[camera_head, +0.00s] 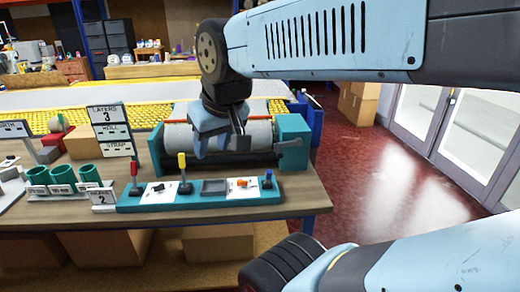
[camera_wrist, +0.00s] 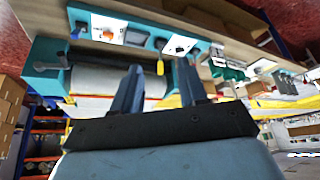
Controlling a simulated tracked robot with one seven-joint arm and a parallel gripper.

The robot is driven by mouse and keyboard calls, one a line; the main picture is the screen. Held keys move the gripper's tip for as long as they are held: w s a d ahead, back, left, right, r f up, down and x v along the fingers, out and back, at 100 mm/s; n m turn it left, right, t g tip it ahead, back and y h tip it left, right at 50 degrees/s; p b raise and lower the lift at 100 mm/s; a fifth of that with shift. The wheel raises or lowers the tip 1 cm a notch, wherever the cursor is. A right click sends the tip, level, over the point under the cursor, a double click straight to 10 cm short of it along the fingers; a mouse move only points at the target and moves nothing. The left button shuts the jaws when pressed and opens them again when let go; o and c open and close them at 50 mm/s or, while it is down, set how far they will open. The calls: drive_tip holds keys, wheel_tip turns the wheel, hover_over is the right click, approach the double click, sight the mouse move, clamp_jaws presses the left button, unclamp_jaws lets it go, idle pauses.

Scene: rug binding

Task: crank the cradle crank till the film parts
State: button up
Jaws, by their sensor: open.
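The cradle is a long holder with teal end blocks (camera_head: 292,132) on the workbench. A grey roll (camera_head: 262,133) lies in it; I cannot make out film on it. The cradle crank (camera_head: 290,143), a grey arm, sits on the front of the right end block. In the wrist view the crank (camera_wrist: 50,64) is at the left, beside the roll (camera_wrist: 92,80). My gripper (camera_head: 219,150) is open and empty over the roll, left of the crank and apart from it. It hides part of the roll. Its two fingers (camera_wrist: 158,82) stand apart in the wrist view.
A teal control panel (camera_head: 215,190) with coloured levers runs along the bench's front edge. A sign (camera_head: 110,130) reading "LAYERS 3" and several green cups (camera_head: 62,178) stand to the left. Red floor (camera_head: 385,165) is clear at right.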

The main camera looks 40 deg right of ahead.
drive_tip(key=shift+o, duration=0.6)
drive_tip(key=shift+w+d, duration=0.1)
drive_tip(key=shift+w+d+f+g, duration=0.2)
drive_tip(key=shift+w+d+g, duration=0.1)
drive_tip(key=shift+d, duration=0.1)
drive_tip(key=m+g+h, duration=0.6)
drive_tip(key=g+h, duration=0.8)
approach(278, 152)
drive_tip(key=d+f, duration=0.2)
drive_tip(key=d, duration=0.2)
drive_tip(key=shift+r+x, duration=0.1)
drive_tip(key=shift+x, duration=1.65)
drive_tip(key=shift+r+x, duration=0.15)
drive_tip(key=shift+x, duration=1.65)
drive_tip(key=shift+s+a, duration=0.1)
drive_tip(key=shift+s, duration=0.1)
clamp_jaws()
